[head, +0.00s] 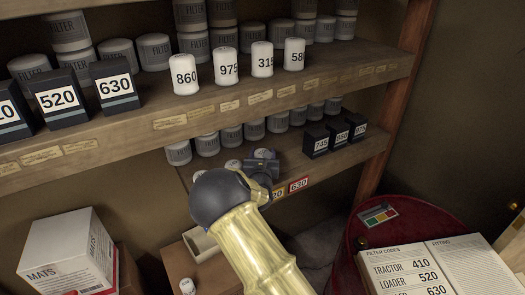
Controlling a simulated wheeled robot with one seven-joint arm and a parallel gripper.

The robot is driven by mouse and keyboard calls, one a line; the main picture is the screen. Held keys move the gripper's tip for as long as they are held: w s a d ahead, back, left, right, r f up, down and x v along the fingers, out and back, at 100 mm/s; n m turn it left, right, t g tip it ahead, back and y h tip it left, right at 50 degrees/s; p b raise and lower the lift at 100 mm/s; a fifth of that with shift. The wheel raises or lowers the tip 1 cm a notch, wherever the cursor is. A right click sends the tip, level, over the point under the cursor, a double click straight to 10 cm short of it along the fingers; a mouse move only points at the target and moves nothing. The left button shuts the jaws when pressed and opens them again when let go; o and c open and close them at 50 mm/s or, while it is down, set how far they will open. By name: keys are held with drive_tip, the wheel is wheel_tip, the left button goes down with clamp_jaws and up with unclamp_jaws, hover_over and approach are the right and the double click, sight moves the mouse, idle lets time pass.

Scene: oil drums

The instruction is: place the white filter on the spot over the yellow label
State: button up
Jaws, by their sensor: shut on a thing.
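My gripper (262,168) is at the front of the lower shelf, seen from behind my arm. It is shut on a white filter (263,154), of which only a bit of the top shows past the jaws. The spot over the yellow label is mostly hidden behind my gripper. I cannot tell whether the held filter touches the shelf.
White filters (232,164) stand left of my gripper on the lower shelf (335,171). Grey filters line its back; black boxes (338,138) stand right. The upper shelf (215,112) overhangs, carrying numbered filters and boxes. Below are an open box (200,244), another white filter (187,286) and a red drum (352,255).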

drive_tip(key=shift+f, duration=0.15)
drive_tip(key=shift+f, duration=0.1)
drive_tip(key=o, duration=1.1)
drive_tip(key=shift+s+b, duration=0.5)
drive_tip(key=s+b, duration=0.5)
drive_tip(key=s, duration=0.6)
